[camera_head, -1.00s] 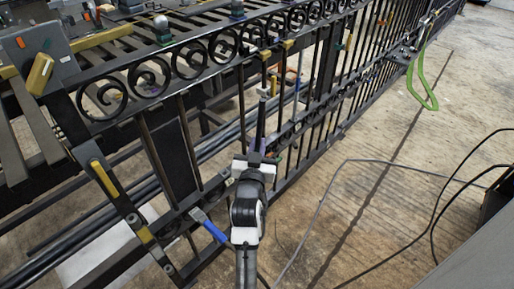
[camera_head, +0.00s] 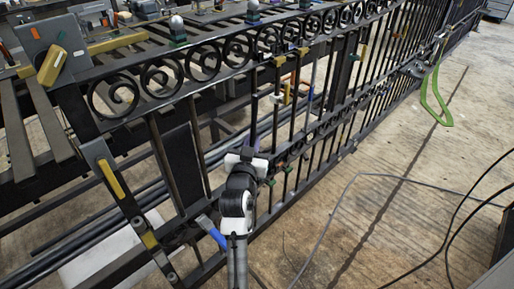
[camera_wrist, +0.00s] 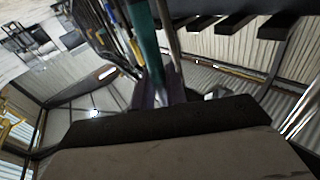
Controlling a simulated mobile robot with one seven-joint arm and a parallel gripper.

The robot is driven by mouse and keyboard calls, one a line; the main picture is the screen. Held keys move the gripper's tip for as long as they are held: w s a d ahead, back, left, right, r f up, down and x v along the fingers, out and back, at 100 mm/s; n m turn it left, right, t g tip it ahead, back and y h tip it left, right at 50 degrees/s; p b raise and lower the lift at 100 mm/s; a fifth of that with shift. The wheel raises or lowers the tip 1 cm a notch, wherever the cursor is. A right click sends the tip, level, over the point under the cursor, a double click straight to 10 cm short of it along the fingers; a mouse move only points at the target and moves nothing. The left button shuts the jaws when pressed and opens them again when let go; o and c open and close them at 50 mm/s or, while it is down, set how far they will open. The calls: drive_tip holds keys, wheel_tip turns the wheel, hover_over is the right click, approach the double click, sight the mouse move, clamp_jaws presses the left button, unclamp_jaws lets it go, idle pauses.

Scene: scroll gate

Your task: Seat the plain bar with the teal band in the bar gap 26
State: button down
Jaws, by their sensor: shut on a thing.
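My gripper (camera_head: 250,152) is at the near side of the black gate, in front of the upright bars and below the scroll row. It is shut on a bar. In the wrist view a broad teal stretch of this bar (camera_wrist: 148,50), the teal band, rises from between the purple fingertips (camera_wrist: 160,92). In the head view I cannot clearly tell the held bar from the dark gate bars behind my gripper. The lower end of the bar is hidden. No number shows, so I cannot tell which gap is 26 or whether the bar touches the gate.
The scroll gate (camera_head: 150,114) runs from near left to far right. A blue-handled tool (camera_head: 212,232) is at its lower rail, close to my arm. A green loop (camera_head: 436,100) hangs at the far right. Cables (camera_head: 345,195) lie on the otherwise clear floor.

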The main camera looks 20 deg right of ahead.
drive_tip(key=w+a+b, duration=0.3)
drive_tip(key=w+b, duration=0.1)
drive_tip(key=w, duration=0.4)
drive_tip(key=shift+f, duration=0.15)
idle(0.5)
drive_tip(key=shift+w, duration=0.15)
drive_tip(key=shift+a, duration=0.1)
idle(0.5)
drive_tip(key=shift+f+b, duration=1.1)
idle(0.9)
drive_tip(key=shift+w+a+f+n+p, duration=0.15)
drive_tip(key=shift+w+a+p, duration=0.1)
drive_tip(key=shift+w, duration=0.3)
drive_tip(key=shift+w+a+f+n+p, duration=0.1)
drive_tip(key=shift+w+a+n+p, duration=0.1)
drive_tip(key=shift+w, duration=0.3)
idle(0.9)
